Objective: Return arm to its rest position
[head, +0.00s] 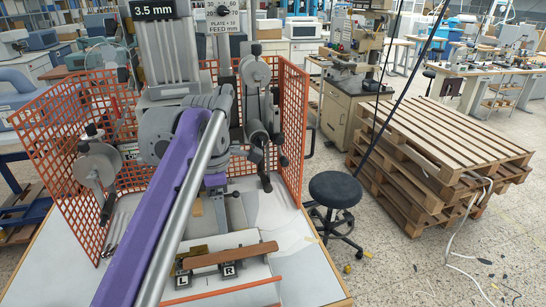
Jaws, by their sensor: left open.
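The foil stamping press (198,50) stands on the white table in front of me, with a "3.5 mm" sign on top. My left arm, purple with a grey tube, reaches up across the press from the bottom left and hides part of it. My left gripper (222,196) is small and partly hidden behind this arm, low in front of the press; it is open, and I see nothing held in it. A brown strip (235,255) lies on a fixture marked L and R, nearer to me than the gripper. My right gripper is out of view.
An orange mesh guard (292,125) fences the press at the sides and back. Dark-knobbed levers (262,165) stick out at its right. A white table (290,288) has free room at front right. A black stool (335,190) and stacked pallets (450,140) stand to the right.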

